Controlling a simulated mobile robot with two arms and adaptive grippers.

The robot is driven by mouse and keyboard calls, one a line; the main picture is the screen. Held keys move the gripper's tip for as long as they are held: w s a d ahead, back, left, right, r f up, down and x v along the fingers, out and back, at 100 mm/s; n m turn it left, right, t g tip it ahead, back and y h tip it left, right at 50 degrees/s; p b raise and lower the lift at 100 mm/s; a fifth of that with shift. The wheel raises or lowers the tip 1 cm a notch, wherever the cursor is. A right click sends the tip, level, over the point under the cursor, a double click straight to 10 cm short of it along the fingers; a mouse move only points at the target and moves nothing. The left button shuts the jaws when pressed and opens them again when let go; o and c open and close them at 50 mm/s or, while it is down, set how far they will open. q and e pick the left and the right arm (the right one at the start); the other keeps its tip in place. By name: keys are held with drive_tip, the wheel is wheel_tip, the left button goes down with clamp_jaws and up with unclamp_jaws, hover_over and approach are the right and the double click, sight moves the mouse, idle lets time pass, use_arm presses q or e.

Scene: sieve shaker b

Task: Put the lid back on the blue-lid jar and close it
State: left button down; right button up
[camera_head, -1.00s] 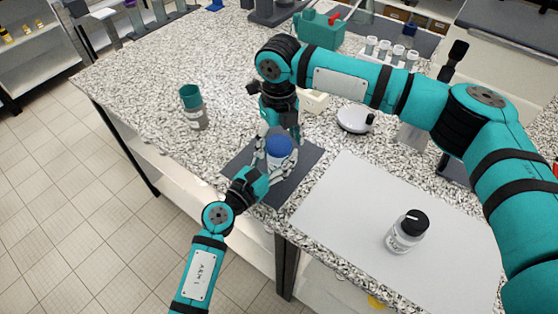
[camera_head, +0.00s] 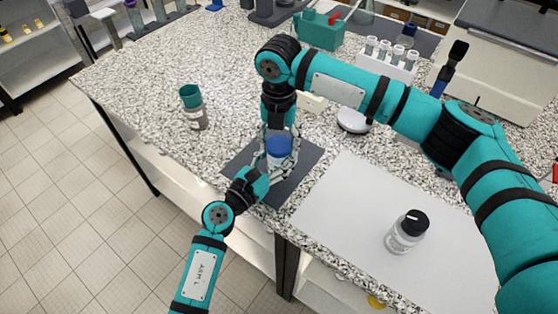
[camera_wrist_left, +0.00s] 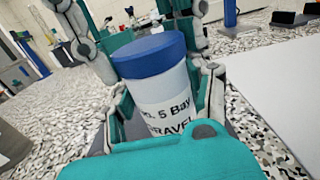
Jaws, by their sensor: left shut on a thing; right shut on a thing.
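The jar (camera_wrist_left: 168,103) stands upright on a dark mat (camera_head: 302,157), with its label facing my left wrist camera. The blue lid (camera_head: 279,147) sits on top of the jar and looks level; it also shows in the left wrist view (camera_wrist_left: 150,55). My left gripper (camera_wrist_left: 163,100) is shut around the jar's body, one finger on each side. My right gripper (camera_head: 279,136) comes down from above and is shut on the blue lid. Its fingers partly hide the lid in the head view. Whether the thread is tight cannot be seen.
A teal-capped jar (camera_head: 194,110) stands to the left on the speckled bench. A black-capped jar (camera_head: 405,234) stands on a white sheet (camera_head: 345,210) at right. A round white-topped device (camera_head: 353,121) and a vial rack (camera_head: 388,62) are behind. The bench's front edge is close.

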drive_tip(key=m, duration=1.1)
drive_tip(key=shift+m, duration=0.3)
drive_tip(key=o, duration=1.3)
drive_tip(key=shift+r, duration=2.25)
drive_tip(key=shift+c, duration=0.3)
